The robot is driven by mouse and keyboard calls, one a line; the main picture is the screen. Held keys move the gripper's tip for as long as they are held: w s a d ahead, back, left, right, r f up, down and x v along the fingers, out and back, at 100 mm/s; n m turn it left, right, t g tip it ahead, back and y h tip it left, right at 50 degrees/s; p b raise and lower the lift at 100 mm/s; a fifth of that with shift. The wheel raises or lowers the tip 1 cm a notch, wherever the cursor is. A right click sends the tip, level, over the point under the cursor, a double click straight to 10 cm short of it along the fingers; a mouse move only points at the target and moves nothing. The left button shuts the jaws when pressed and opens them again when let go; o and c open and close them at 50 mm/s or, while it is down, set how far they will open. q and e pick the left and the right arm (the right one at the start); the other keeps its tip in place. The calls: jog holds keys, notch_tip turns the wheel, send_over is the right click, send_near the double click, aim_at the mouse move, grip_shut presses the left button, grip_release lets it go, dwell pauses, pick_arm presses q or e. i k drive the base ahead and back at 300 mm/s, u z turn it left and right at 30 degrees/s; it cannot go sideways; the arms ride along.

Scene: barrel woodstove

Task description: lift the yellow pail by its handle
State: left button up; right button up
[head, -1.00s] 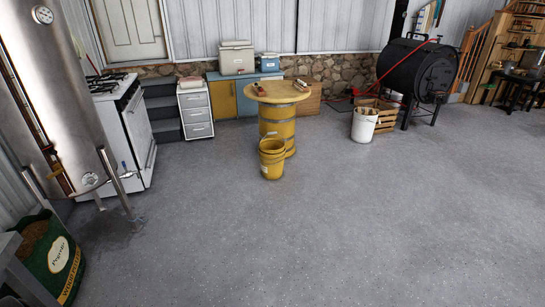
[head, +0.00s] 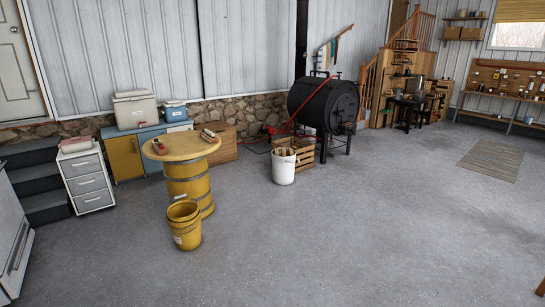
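The yellow pail (head: 185,227) stands upright on the grey floor, left of the middle in the head view. It is open at the top, with a pale label on its side. Its handle is too small to make out clearly. It stands close in front of a yellow barrel table (head: 188,190) with a round wooden top; I cannot tell whether they touch. Neither of my grippers is in view.
A white bucket (head: 284,167) stands by a wooden crate (head: 305,152) and the black barrel stove (head: 325,103). White drawers (head: 86,180) stand left of the barrel table. The floor (head: 350,240) in front and to the right is clear.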

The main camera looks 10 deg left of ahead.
aim_at(182, 211)
jog(key=u, duration=0.15)
jog(key=i, duration=3)
jog(key=u, duration=0.85)
jog(key=i, duration=2.2)
jog(key=u, duration=0.4)
